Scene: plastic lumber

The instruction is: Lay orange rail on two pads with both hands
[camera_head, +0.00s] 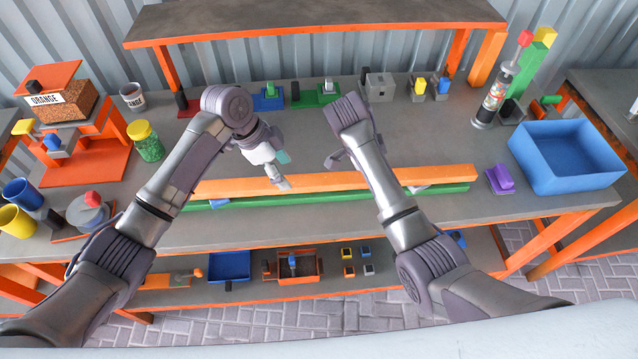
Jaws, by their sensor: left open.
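The long orange rail (330,181) lies across the front half of the bench, just behind a long green rail (330,196). A small pale pad (421,188) shows near the right part of the rails, and a bluish one (218,203) near the left. I cannot tell whether the orange rail touches them. My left gripper (279,173) is open, with a fingertip overlapping the orange rail left of its middle; contact is unclear. My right gripper (336,160) is mostly hidden by its wrist, just behind the rail, and its jaws cannot be read.
A blue bin (565,156) stands at the right, with a purple block (498,179) beside it. A caulking tool (497,92) stands at the back right. A green-filled jar (146,141) stands at the left. Several coloured fixtures line the back.

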